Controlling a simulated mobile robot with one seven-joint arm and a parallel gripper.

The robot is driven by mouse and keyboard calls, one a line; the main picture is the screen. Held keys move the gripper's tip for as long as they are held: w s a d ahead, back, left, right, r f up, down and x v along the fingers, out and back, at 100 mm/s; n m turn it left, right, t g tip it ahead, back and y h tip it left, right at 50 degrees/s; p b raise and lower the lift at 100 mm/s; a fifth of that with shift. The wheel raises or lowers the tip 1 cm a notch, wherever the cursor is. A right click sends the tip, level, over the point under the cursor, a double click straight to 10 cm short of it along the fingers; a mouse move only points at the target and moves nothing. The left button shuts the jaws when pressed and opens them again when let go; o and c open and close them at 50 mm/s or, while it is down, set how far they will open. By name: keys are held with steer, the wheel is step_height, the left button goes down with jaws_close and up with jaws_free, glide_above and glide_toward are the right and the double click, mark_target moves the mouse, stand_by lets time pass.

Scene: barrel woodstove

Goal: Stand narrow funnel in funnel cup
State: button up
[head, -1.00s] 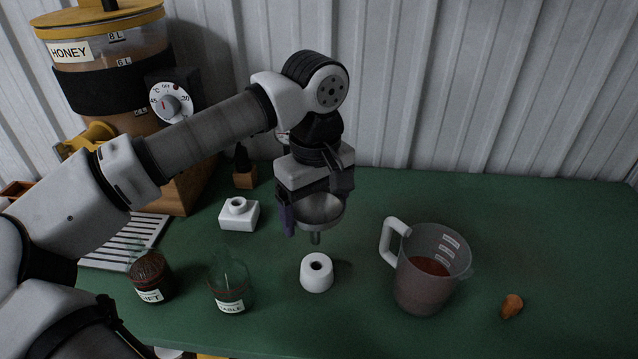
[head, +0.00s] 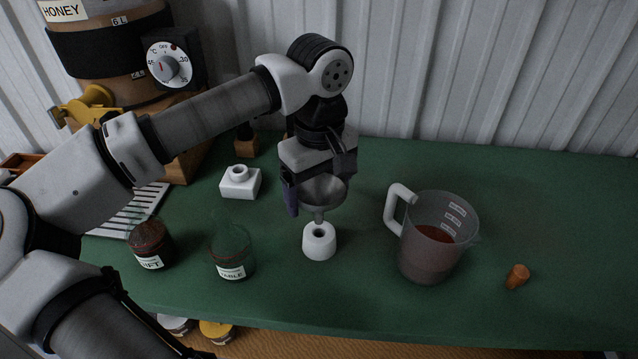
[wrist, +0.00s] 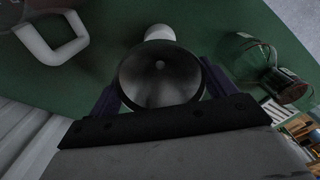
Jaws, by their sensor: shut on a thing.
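The narrow funnel (head: 323,191) is a grey metal cone with a thin spout pointing down. My gripper (head: 318,197) is shut on it and holds it upright. In the wrist view the funnel (wrist: 160,78) opens toward the camera between the two fingers of my gripper (wrist: 160,92). The funnel cup (head: 319,243) is a small white round holder with a dark hole in its top. It stands on the green table directly below the spout. The spout tip is at or just above the hole; I cannot tell whether it has entered. In the wrist view the cup (wrist: 159,32) is partly hidden behind the funnel.
A measuring jug (head: 432,245) with reddish liquid stands right of the cup. A cork (head: 517,276) lies farther right. Two glass jars, one dark (head: 150,244) and one clear (head: 232,252), stand left. A white square holder (head: 240,182) is behind them.

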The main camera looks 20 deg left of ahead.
steer(key=shift+f+b, duration=0.4)
steer(key=shift+f, duration=0.5)
steer(key=shift+r, duration=0.15)
steer(key=shift+s+d+f, duration=0.1)
steer(key=shift+f, duration=0.2)
steer(key=shift+f+b, duration=1.85)
steer(key=shift+b, duration=0.45)
stand_by(0.8)
steer(key=o, duration=1.1)
steer(key=shift+r, duration=0.1)
